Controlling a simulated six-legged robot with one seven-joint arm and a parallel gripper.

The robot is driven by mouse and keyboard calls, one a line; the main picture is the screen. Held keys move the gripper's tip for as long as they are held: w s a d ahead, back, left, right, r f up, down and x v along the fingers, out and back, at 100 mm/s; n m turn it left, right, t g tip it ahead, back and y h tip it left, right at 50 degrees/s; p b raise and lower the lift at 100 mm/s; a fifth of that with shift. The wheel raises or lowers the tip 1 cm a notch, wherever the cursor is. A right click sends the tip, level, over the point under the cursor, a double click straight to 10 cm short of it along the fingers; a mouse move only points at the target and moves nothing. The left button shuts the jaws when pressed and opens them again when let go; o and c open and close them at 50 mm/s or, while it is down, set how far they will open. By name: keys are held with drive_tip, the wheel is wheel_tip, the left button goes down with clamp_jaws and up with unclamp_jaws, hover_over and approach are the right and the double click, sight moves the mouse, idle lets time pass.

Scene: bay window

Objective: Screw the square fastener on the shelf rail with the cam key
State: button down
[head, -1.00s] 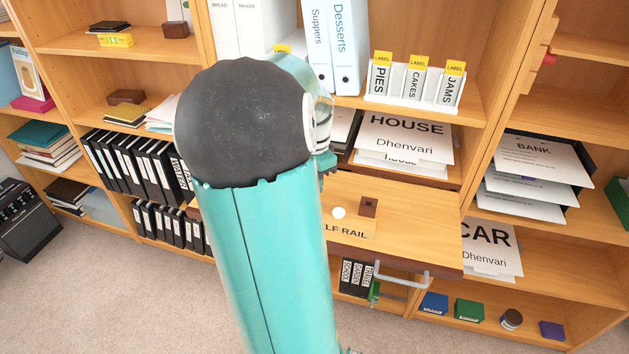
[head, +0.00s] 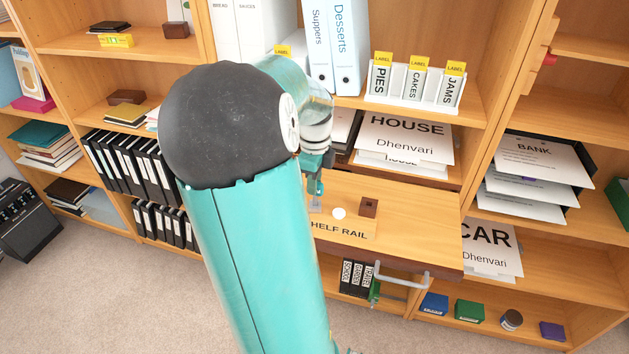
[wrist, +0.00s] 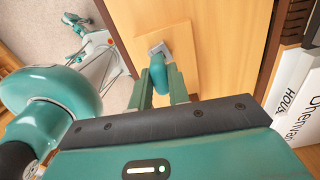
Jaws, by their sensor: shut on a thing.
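My gripper (head: 316,184) is low over the left end of the wooden block lettered SHELF RAIL (head: 345,232). In the wrist view, my gripper (wrist: 160,88) is shut on a teal handle, which I take to be the cam key (wrist: 158,74). A grey squarish metal piece (wrist: 158,49) shows at its far end, against the rail (wrist: 181,44). I cannot tell whether this is the key's head or the square fastener, nor whether they touch. A white disc (head: 338,213) and a brown square piece (head: 369,206) sit on the rail, right of my gripper.
The rail lies on a wooden board (head: 430,225) with a grey handle (head: 402,279) at its front. The HOUSE papers (head: 405,140) lie in a compartment behind. Label holders (head: 415,85) and binders (head: 345,50) stand on the shelf above. The carpet (head: 110,290) at the left is clear.

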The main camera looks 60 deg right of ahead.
drive_tip(key=shift+m, duration=2.2)
drive_tip(key=shift+n, duration=0.7)
drive_tip(key=shift+r, duration=1.65)
drive_tip(key=shift+r, duration=0.1)
drive_tip(key=shift+r, duration=2.4)
drive_tip(key=shift+a, duration=0.1)
